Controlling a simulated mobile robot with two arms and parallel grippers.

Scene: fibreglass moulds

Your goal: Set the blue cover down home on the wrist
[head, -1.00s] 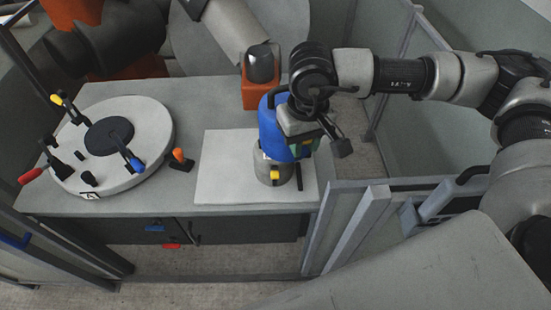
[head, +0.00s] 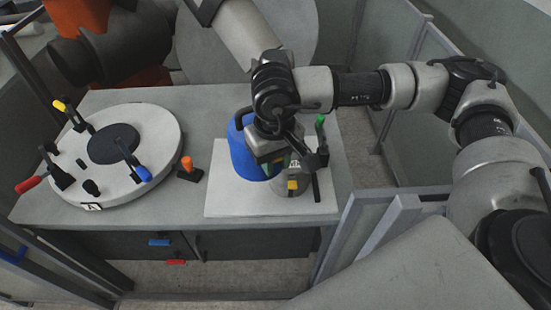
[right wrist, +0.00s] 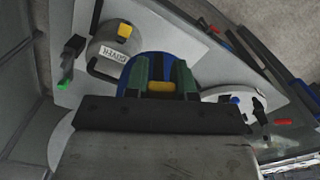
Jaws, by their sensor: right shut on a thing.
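The blue cover (head: 241,150) is in my right gripper (head: 270,163), whose green-padded fingers are shut on it. The grey domed wrist (head: 290,184) has a yellow block and a label and stands on the white board (head: 225,206). In the head view the cover is to the left of the wrist and partly behind my gripper, not over it. In the right wrist view the cover (right wrist: 151,62) sits between my fingers (right wrist: 161,78), beside the wrist (right wrist: 106,50). I cannot tell whether the cover touches the board. My left gripper is not in view.
A round white mould (head: 165,125) with several toggle clamps lies on the left of the table. An orange-topped clamp (head: 188,168) stands between it and the board. A green-tipped clamp (head: 320,121) stands right of the wrist. Fence panels (head: 385,215) border the right.

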